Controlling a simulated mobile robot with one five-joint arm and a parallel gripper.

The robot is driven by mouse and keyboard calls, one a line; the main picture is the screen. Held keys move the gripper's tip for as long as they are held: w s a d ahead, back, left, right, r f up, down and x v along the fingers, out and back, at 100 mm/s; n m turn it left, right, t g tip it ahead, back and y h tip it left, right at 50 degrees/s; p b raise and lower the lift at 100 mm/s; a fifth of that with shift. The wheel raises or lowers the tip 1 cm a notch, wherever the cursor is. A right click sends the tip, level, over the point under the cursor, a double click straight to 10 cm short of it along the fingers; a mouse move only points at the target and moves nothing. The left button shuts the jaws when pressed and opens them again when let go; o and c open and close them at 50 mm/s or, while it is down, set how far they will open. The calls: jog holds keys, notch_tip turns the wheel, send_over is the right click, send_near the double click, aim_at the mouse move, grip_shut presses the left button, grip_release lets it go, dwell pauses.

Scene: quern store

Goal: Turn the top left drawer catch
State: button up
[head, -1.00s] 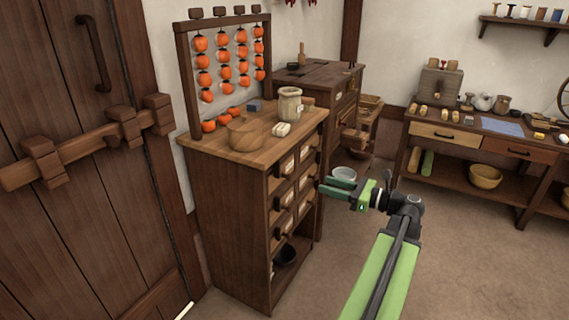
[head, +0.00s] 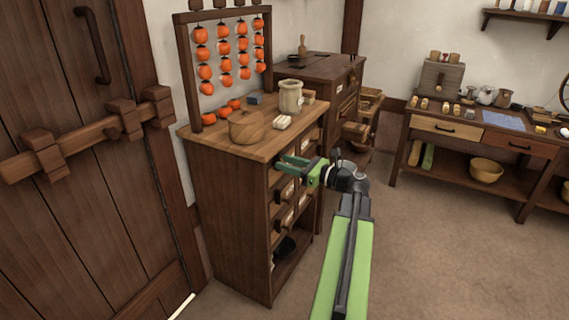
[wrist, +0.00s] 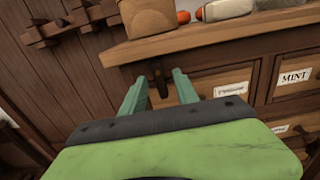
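The top left drawer (wrist: 215,88) is in the wooden cabinet's front, just under the worktop, with a white label. Its catch (wrist: 158,78) is a small dark upright piece at the drawer's left end in the wrist view. My gripper (wrist: 159,84) is open, with one green finger on each side of the catch in the picture. I cannot tell whether the fingers touch it or stop just short. In the head view my gripper (head: 281,163) is at the cabinet's upper front and hides the catch.
The worktop (head: 222,146) overhangs just above my gripper. A round wooden lidded box (head: 246,127) and a pale jar (head: 290,97) stand on it. A drawer labelled MINT (wrist: 294,80) is to the right. The floor (head: 430,250) to the right is clear.

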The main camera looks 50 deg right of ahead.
jog(key=shift+w+a, duration=0.15)
jog(key=shift+w, duration=0.35)
jog(key=shift+c, duration=0.5)
grip_shut()
